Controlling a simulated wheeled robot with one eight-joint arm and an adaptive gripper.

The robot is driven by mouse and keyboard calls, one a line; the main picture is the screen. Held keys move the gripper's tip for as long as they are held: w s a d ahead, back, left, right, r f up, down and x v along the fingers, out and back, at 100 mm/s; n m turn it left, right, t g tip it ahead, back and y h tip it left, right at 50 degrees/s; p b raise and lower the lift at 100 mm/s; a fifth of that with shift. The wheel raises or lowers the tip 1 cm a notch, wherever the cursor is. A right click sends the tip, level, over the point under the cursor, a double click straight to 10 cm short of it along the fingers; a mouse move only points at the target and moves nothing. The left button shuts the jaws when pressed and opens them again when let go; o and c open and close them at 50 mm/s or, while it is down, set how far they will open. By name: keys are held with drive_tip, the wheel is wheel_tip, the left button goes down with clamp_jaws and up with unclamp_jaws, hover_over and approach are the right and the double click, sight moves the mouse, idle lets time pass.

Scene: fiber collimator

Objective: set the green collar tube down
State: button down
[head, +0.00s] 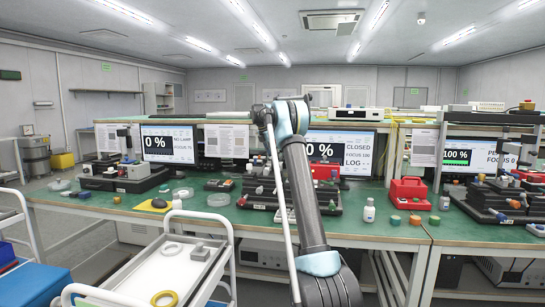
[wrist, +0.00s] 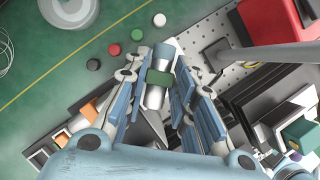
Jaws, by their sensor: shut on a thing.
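The green collar tube (wrist: 158,78) shows in the wrist view as a silver cylinder with a green band around it. My gripper (wrist: 161,70) is shut on it, with a blue-grey finger on each side. In the head view my arm rises in the middle, and I cannot make out the gripper or the tube there.
Black (wrist: 93,64), red (wrist: 114,48), green (wrist: 137,34) and white (wrist: 159,19) caps lie on the green bench. A perforated plate (wrist: 228,45) and a red box (wrist: 287,20) are at the right. Optical mounts crowd the lower right. A white cart (head: 180,272) stands before the bench.

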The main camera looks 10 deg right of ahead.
drive_tip(key=shift+f, duration=0.45)
idle(0.5)
drive_tip(key=c, duration=1.2)
unclamp_jaws()
drive_tip(key=shift+c, duration=0.2)
